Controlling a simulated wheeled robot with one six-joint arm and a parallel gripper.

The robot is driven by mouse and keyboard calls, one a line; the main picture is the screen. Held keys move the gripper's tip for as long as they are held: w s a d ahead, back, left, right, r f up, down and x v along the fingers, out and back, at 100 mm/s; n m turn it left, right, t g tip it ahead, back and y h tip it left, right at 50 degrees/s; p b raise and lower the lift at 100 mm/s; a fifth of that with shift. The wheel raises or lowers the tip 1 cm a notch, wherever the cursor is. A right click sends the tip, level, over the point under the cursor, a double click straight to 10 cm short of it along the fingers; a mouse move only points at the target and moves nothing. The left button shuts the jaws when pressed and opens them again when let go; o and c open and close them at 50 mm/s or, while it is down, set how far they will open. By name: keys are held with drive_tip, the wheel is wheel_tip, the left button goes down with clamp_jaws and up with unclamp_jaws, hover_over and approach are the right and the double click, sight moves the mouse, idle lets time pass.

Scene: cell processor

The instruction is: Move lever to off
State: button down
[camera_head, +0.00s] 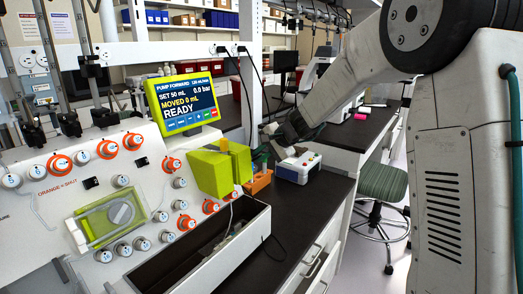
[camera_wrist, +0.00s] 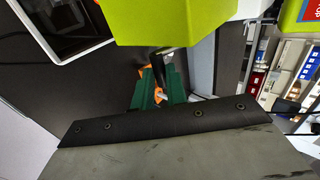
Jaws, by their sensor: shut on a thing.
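The lime-green box (camera_head: 222,167) stands at the right end of the white cell processor panel (camera_head: 95,195). In the wrist view the lime-green housing (camera_wrist: 180,18) fills the top, and a short black rod (camera_wrist: 161,62), which looks like the lever, sticks out from under it. My gripper (camera_wrist: 158,86) has dark green fingers and is shut around the rod's lower end. In the head view my gripper (camera_head: 262,158) is at the right side of the lime-green box, and the rod is hidden there. I cannot read the lever's position or any off mark.
A screen (camera_head: 184,102) above the panel reads READY. An orange rack (camera_head: 258,182) and a small white device (camera_head: 298,167) stand close to my gripper on the dark bench (camera_head: 290,222). An open bin (camera_head: 205,245) is in front. A green stool (camera_head: 382,182) stands at right.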

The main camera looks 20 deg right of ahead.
drive_tip(key=shift+w+a+f+t+y, duration=0.1)
drive_tip(key=shift+w+f+t+y, duration=0.05)
drive_tip(key=shift+f+t+y, duration=0.55)
drive_tip(key=shift+w+a+f+t+y, duration=0.15)
drive_tip(key=shift+f+t+y, duration=0.35)
drive_tip(key=shift+t, duration=0.4)
drive_tip(key=shift+w+a+f+t+y, duration=0.1)
drive_tip(key=shift+f+t+y, duration=0.45)
drive_tip(key=shift+t, duration=0.25)
drive_tip(key=shift+a, duration=0.1)
drive_tip(key=c, duration=1.4)
unclamp_jaws()
drive_tip(key=shift+a, duration=0.1)
drive_tip(key=shift+d, duration=0.2)
drive_tip(key=v, duration=0.7)
drive_tip(key=shift+s+d, duration=0.2)
drive_tip(key=shift+s, duration=0.05)
